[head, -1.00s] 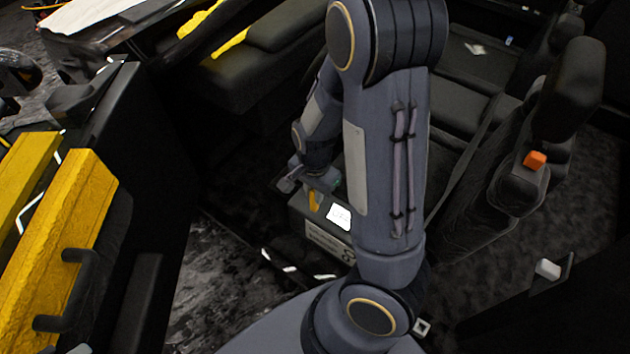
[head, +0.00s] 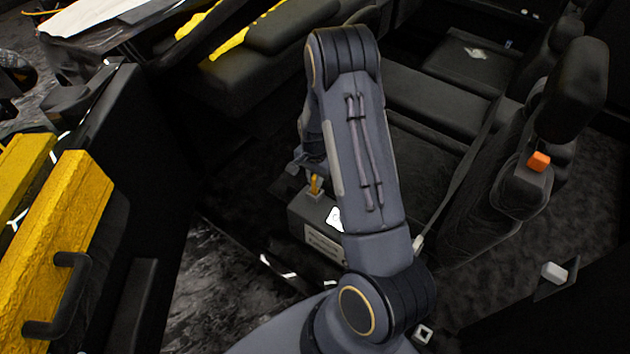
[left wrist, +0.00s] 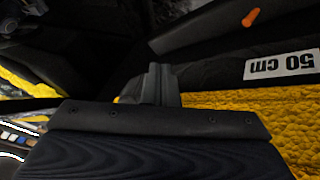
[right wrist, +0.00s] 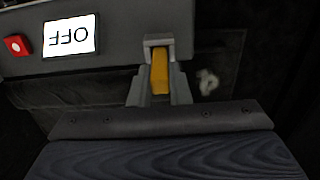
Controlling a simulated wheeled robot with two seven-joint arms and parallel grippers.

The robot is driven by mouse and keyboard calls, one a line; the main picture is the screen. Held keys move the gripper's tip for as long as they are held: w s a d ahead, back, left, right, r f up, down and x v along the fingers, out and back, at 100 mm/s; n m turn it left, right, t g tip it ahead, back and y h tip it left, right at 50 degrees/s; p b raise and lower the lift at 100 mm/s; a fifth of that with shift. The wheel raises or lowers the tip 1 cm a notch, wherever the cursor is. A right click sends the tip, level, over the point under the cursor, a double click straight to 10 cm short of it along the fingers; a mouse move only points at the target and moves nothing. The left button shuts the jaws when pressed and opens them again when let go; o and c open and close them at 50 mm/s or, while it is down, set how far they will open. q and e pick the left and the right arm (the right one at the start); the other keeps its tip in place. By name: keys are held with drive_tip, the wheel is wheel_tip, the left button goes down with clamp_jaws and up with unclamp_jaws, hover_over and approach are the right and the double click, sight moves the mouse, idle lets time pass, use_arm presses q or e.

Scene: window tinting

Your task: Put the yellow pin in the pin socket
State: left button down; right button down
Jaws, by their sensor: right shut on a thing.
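The yellow pin (right wrist: 160,72) is between the fingers of my right gripper (right wrist: 160,92), which is shut on it. In the right wrist view, its far end meets the small grey pin socket (right wrist: 148,42) on the edge of the dark box. How deep it sits is hidden. In the head view, the yellow pin (head: 314,184) stands roughly upright just above the grey socket (head: 315,197), and the right gripper (head: 312,172) is partly hidden by my arm. My left gripper (left wrist: 158,85) looks shut and empty, near a yellow surface in the left wrist view.
The box carries a white OFF label (right wrist: 70,35) and a red button (right wrist: 17,45). A black seat (head: 505,185) stands to the right. A yellow panel with a black handle (head: 70,260) is at the left. A 50 cm label (left wrist: 282,64) shows in the left wrist view.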

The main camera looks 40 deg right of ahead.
drive_tip(key=shift+f, duration=0.85)
drive_tip(key=shift+f, duration=0.1)
drive_tip(key=c, duration=1.3)
unclamp_jaws()
drive_tip(key=shift+c, duration=0.2)
